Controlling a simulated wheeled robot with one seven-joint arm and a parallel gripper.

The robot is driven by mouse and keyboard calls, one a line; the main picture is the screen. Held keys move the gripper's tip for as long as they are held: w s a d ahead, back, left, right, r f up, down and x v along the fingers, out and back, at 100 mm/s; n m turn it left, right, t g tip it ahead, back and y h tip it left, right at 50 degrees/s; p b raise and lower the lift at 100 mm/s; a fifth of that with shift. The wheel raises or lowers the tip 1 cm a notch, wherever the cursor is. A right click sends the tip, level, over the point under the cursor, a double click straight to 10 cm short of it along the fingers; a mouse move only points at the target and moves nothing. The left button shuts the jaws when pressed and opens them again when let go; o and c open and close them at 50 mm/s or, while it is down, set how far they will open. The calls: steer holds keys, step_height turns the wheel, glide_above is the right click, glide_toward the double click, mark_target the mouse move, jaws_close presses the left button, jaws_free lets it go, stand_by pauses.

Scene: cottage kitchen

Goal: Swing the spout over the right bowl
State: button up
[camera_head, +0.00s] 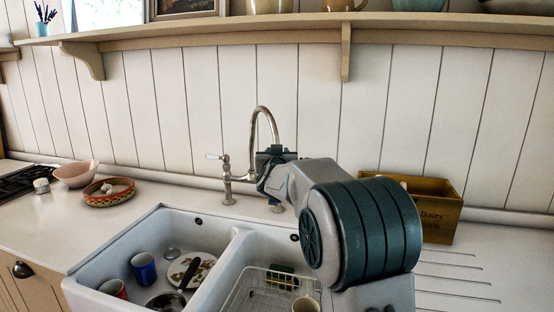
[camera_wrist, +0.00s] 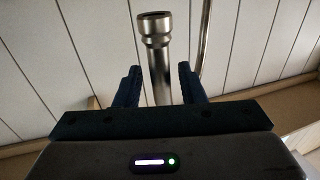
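The tap's curved metal spout (camera_head: 264,108) rises behind the sink, and its arch bends to the right. Its outlet end (camera_wrist: 155,28) shows in the wrist view between my two fingers. My gripper (camera_head: 276,152) is at the down-turned end of the spout; in the wrist view my gripper (camera_wrist: 159,85) is open around the tube, with a narrow gap on each side. The right bowl (camera_head: 240,265) lies below, partly hidden by my arm. The left bowl (camera_head: 172,222) is beside it, across a white divider. Exactly which part of the sink the outlet is above is hidden.
A white-handled tap lever (camera_head: 214,157) stands left of the spout. The left bowl holds a blue mug (camera_head: 143,268), a plate (camera_head: 190,266) and a pan. A wire rack (camera_head: 262,290) sits in the right bowl. A wooden box (camera_head: 440,205) stands behind my arm, and a shelf (camera_head: 300,31) runs above.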

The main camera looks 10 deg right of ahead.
steer(key=b+v, duration=0.1)
steer(key=v, duration=1.2)
steer(key=shift+s, duration=0.25)
steer(key=shift+a, duration=0.1)
steer(key=s+a+f+n+g+y+p, duration=0.1)
steer(key=s+a+f+n+g+y, duration=0.15)
steer(key=s+f, duration=0.3)
steer(key=s+a+f+n+g+y+p, duration=0.1)
steer(key=s+a+f+g+y, duration=0.1)
steer(key=s+f+g+y, duration=0.3)
steer(key=s+d+f+g+h, duration=0.1)
steer(key=s+f+g, duration=0.2)
steer(key=s, duration=0.8)
steer(key=s+d+f+g+h+p, duration=0.1)
steer(key=s+f+g, duration=0.3)
steer(key=s, duration=0.6)
steer(key=shift+s+d+f+m+h, duration=0.35)
steer(key=shift+s+d+f+h, duration=0.1)
steer(key=shift+d+f, duration=0.1)
steer(key=shift+w+a, duration=0.1)
steer(key=shift+a, duration=0.15)
